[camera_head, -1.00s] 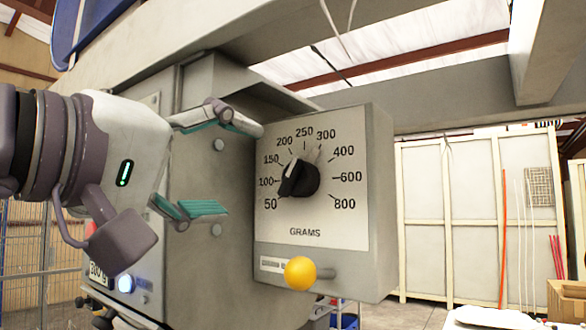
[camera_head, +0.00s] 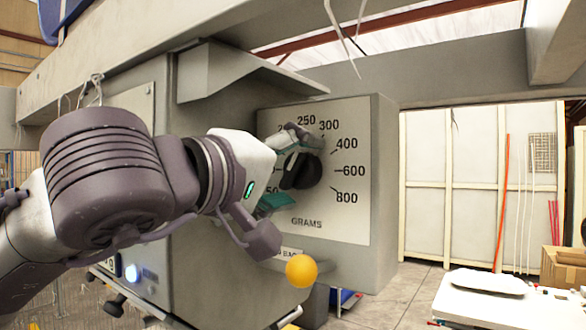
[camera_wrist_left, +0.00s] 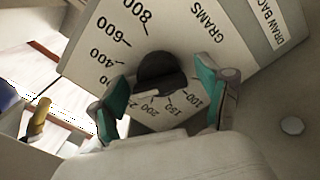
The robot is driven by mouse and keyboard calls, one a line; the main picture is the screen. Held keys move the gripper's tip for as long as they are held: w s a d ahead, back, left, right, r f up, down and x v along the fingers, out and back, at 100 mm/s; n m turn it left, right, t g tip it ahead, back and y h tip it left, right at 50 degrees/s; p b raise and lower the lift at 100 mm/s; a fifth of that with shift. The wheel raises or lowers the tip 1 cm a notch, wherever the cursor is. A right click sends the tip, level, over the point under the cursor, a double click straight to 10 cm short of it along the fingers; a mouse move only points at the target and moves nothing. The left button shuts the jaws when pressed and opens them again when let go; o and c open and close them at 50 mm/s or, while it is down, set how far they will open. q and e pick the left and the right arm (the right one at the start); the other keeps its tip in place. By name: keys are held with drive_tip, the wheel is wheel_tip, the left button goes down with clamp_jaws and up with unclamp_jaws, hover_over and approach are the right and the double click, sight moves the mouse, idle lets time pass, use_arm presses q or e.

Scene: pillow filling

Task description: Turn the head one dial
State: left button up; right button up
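The head one dial is a black round knob (camera_head: 304,171) on a pale scale plate (camera_head: 345,215) marked in grams, roughly 50 to 800. In the head view my left gripper (camera_head: 288,171) is in front of the knob's left side, one finger above and one below, hiding the lower numbers. In the left wrist view the knob (camera_wrist_left: 160,72) lies just beyond and between the teal-padded fingers of the open gripper (camera_wrist_left: 162,82), with gaps on both sides. The knob's pointer setting is not clear. My right gripper is not in view.
A yellow ball knob (camera_head: 301,271) sits below the dial box. The grey machine housing (camera_head: 215,85) rises behind and left of the arm, with a sloped ledge above. A white table (camera_head: 500,312) stands at lower right; floor shows between.

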use_arm(q)
drive_tip(key=c, duration=1)
drive_tip(key=shift+f+b, duration=0.15)
drive_tip(key=shift+b, duration=0.4)
drive_tip(key=n+b, duration=0.3)
drive_tip(key=b, duration=0.2)
drive_tip(key=shift+f, duration=0.1)
drive_tip(key=shift+r+n+b, duration=0.2)
drive_tip(key=shift+n+b, duration=0.95)
drive_tip(key=shift+n, duration=0.25)
drive_tip(key=o, duration=1.2)
drive_tip(key=shift+r, duration=0.1)
